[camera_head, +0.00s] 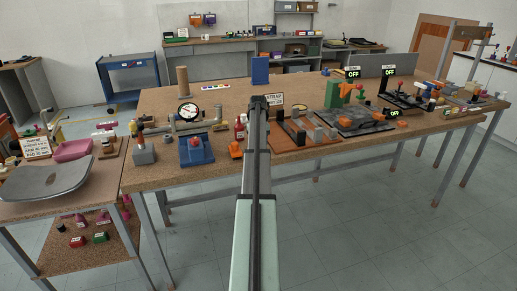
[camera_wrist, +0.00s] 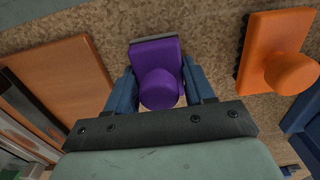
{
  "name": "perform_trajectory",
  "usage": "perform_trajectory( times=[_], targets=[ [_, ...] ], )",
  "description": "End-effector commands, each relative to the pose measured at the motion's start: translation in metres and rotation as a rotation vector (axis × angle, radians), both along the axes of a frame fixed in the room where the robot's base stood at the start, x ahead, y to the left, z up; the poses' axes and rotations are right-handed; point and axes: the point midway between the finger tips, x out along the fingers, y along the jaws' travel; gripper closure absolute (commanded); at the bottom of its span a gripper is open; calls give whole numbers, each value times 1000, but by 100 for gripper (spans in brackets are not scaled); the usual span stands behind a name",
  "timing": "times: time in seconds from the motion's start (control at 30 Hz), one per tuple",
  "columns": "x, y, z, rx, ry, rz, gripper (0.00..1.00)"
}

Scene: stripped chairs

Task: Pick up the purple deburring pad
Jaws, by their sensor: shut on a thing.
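In the wrist view the purple deburring pad (camera_wrist: 156,56) has a flat body and a round knob (camera_wrist: 159,90) facing the camera. A grey strip shows along its far edge. My gripper (camera_wrist: 160,84) has one blue finger on each side of the pad, shut on it. The cork-brown tabletop shows around the pad; I cannot tell whether the pad touches it. In the head view my arm reaches over the table's front edge, and its dark end (camera_head: 259,101) is near the "STRAP" sign. The pad and the fingers are hidden there behind my arm.
An orange pad (camera_wrist: 285,55) with a round knob lies right of the purple one. A brown wooden board (camera_wrist: 70,75) is on the left in the wrist view. In the head view a red bottle (camera_head: 239,130) and a blue fixture (camera_head: 196,150) stand left of my arm.

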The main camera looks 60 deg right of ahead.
Motion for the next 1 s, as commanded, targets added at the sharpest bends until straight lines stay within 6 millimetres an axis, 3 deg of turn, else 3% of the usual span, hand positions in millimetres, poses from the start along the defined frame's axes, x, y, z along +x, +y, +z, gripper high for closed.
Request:
perform_trajectory(
  times=[0.43,1.0],
  targets=[
    [0,0,6,0,0,0,79],
    [0,-1,91,0,0,0,79]
  ],
)
